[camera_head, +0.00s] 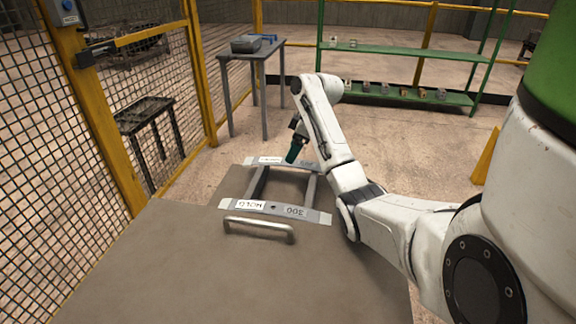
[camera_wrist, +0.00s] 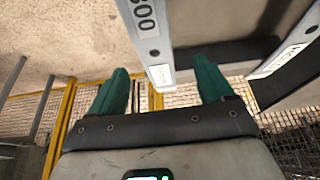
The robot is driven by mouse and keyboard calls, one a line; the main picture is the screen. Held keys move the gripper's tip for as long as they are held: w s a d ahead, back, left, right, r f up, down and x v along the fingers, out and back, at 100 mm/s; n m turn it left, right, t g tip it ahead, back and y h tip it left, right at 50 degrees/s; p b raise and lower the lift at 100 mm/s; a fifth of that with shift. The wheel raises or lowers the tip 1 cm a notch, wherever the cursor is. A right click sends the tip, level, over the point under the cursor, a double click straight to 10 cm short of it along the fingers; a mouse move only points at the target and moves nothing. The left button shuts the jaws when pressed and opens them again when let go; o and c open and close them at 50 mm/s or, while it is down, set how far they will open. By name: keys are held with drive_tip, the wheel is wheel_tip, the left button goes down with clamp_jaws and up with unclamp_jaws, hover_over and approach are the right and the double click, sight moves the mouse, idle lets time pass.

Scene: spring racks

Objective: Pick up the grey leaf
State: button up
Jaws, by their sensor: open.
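My gripper (camera_head: 293,157) is open, its green fingers pointing down at the far end of a low rack on the dark table. In the wrist view my gripper (camera_wrist: 162,66) has its fingers apart, with the labelled end of a grey plate (camera_wrist: 146,28) showing between them; contact cannot be told. The rack has two pale grey end plates, the near one (camera_head: 228,209) marked "HOLD" and "300", the far one (camera_head: 307,166) partly hidden by my gripper. Two dark grey bars (camera_head: 257,184) run between the plates. I cannot tell for certain which piece is the grey leaf.
A mesh fence (camera_head: 60,130) with yellow posts is on the left. A grey side table (camera_head: 262,55) and green shelves (camera_head: 400,50) stand behind. The front of the table is clear.

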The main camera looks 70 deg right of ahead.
sight(301, 164)
drive_tip(key=f, duration=0.1)
drive_tip(key=f+b, duration=0.1)
drive_tip(key=w+f, duration=0.1)
drive_tip(key=f, duration=0.1)
drive_tip(key=shift+d+f, duration=0.1)
drive_tip(key=shift+d, duration=0.2)
drive_tip(key=shift+w+f, duration=0.2)
drive_tip(key=shift+f, duration=0.3)
drive_tip(key=shift+c, duration=0.3)
clamp_jaws()
drive_tip(key=shift+r, duration=0.15)
